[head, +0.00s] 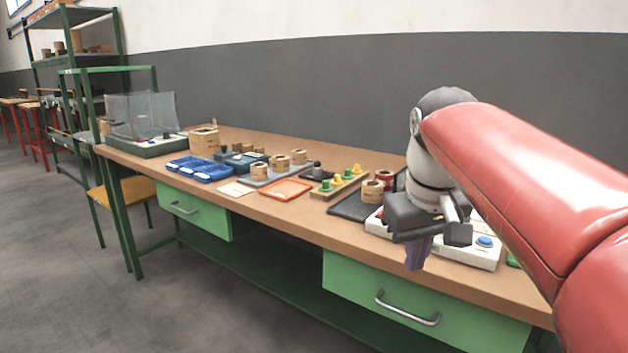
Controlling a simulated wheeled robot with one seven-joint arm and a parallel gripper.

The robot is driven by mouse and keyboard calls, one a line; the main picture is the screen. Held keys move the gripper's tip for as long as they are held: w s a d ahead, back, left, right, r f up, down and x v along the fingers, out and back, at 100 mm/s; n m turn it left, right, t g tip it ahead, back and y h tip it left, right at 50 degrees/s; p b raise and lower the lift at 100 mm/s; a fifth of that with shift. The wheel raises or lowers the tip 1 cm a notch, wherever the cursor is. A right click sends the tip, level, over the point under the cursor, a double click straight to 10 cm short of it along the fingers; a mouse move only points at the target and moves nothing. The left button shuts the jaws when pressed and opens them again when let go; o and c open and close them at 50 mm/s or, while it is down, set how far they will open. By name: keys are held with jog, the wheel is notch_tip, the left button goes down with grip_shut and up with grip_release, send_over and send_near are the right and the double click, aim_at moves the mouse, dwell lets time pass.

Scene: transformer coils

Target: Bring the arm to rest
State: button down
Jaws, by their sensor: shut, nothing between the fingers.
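My gripper (418,252) hangs from my red and white arm at the right of the head view. It is over the front edge of the workbench (310,228), above the right green drawer. Its purple fingers point down and are shut with nothing between them. My arm covers the right end of the bench. Part of a white box with a blue button (485,242) shows behind my gripper.
The bench holds blue trays (200,170), an orange tray (286,190), several wooden coils, a wooden board with coloured pegs (340,183) and a dark mat (350,208). A mesh-screened unit (145,145) stands at the far left. The floor in front is clear.

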jog(key=s+f+m+t, duration=0.2)
jog(key=s+f+t, duration=0.1)
jog(key=s+f, duration=1)
notch_tip(320, 180, down, 3)
jog(key=shift+s+d+f+m, duration=0.1)
jog(key=shift+s+d+m, duration=0.05)
jog(key=shift+s+m, duration=0.2)
